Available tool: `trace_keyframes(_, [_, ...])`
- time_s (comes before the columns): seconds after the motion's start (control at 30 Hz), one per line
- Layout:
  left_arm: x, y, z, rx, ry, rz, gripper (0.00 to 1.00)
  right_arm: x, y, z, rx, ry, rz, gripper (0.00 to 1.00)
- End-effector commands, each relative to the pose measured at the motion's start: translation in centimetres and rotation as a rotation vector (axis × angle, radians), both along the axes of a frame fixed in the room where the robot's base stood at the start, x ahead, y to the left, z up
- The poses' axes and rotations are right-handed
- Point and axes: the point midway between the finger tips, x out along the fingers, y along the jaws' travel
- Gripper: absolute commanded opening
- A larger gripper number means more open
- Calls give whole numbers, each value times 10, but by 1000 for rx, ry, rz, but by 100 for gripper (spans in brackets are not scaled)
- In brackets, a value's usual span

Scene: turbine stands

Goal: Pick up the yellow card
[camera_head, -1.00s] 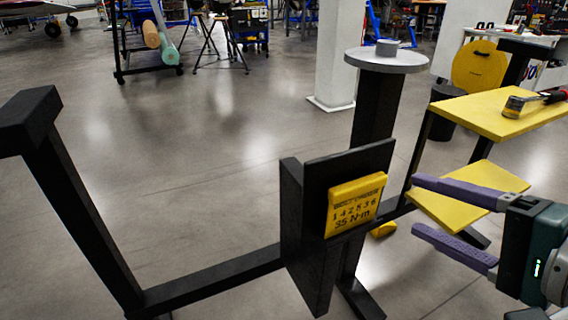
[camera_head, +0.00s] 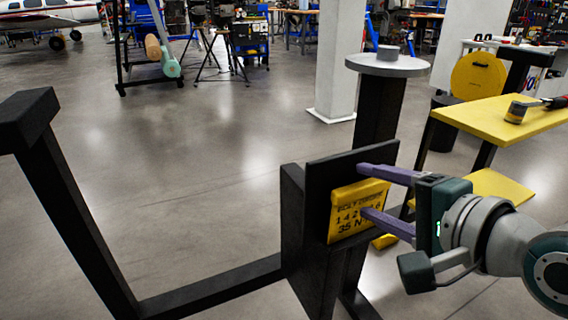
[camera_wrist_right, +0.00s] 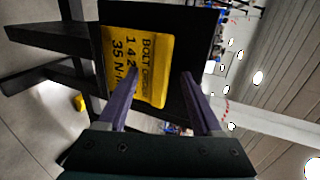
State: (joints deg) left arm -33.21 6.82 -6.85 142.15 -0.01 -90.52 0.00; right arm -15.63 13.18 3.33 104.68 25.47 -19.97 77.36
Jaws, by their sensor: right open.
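The yellow card (camera_head: 346,212) with black print stands in a black holder (camera_head: 316,186) on the dark stand frame. It also shows in the right wrist view (camera_wrist_right: 146,58), rotated, against the black back plate. My right gripper (camera_head: 366,190) is open, its two purple fingers pointing left at the card. In the head view the fingertips overlap the card's upper and right parts. In the right wrist view (camera_wrist_right: 160,78) one finger overlaps the card's face and the other lies past its edge, over the black plate. I cannot tell whether they touch it. My left gripper is not in view.
A yellow shelf (camera_head: 498,118) with a tool (camera_head: 520,110) on it stands at right, above a lower yellow shelf (camera_head: 496,188). A round grey-topped stand (camera_head: 388,66) is behind the card. Black frame bars (camera_head: 222,288) run to the left. Open floor lies beyond.

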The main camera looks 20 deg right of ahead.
Motion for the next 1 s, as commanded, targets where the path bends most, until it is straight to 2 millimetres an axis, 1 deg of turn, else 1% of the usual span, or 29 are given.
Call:
trace_keyframes(0.03, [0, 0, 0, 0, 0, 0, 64, 0, 0, 0, 0, 0, 0, 61])
trace_keyframes(0.07, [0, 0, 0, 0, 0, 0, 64, 0, 0, 0, 0, 0, 0, 58])
trace_keyframes(0.57, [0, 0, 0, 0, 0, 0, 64, 0, 0, 0, 0, -1, 0, 2])
trace_keyframes(0.6, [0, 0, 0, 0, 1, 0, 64, 0, 0, 0, 0, 0, 0, 0])
trace_keyframes(1.0, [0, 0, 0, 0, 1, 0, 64, -1, 0, -1, 0, 4, 0, 0])
